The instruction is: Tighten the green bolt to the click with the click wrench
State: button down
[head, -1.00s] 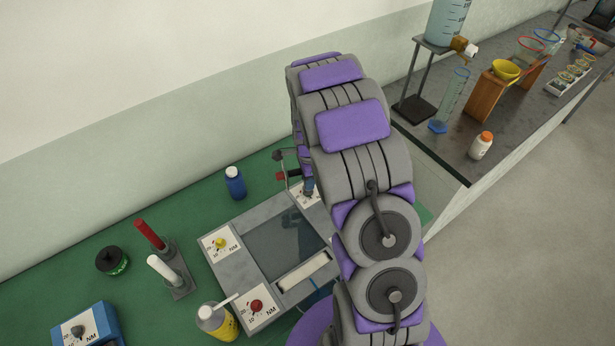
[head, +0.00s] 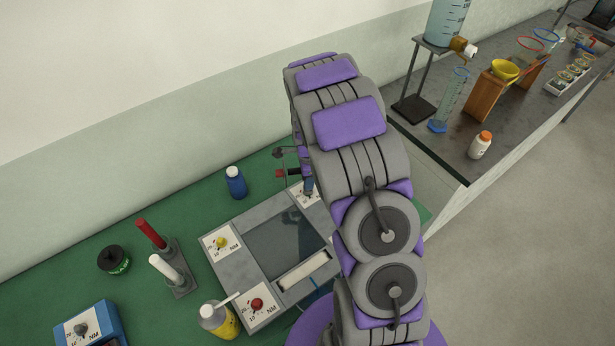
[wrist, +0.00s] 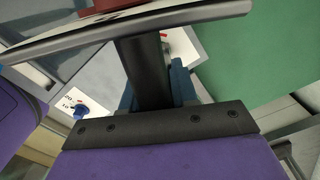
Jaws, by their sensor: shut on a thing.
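My gripper (wrist: 153,88) is shut on a black upright handle (wrist: 148,65), which I take to be the click wrench. A long grey bar crosses above it in the wrist view, with a dark red part behind it. In the head view, my arm covers most of the gripper, near the far right corner of a grey fixture (head: 236,263). I cannot make out a green bolt. A blue bolt (wrist: 80,111) on a white dial shows in the wrist view. A yellow bolt (head: 221,242) and a red bolt (head: 257,303) sit on other corner dials.
A stand (head: 181,283) holds a red handle and a white handle. A blue bottle (head: 235,182), a black-lidded jar (head: 113,259), a yellow bottle (head: 221,322) and a blue dial box (head: 92,326) stand around the fixture. Glassware fills the bench at right.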

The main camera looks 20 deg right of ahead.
jog(key=shift+r+m+p, duration=0.1)
jog(key=shift+m+p, duration=1.25)
jog(key=shift+m, duration=0.55)
jog(key=shift+m+p, duration=1.15)
jog(key=shift+m, duration=0.45)
dwell(1.0)
jog(key=shift+n, duration=0.6)
jog(key=shift+r, duration=0.1)
jog(key=shift+r+p, duration=0.95)
jog(key=shift+r, duration=1.4)
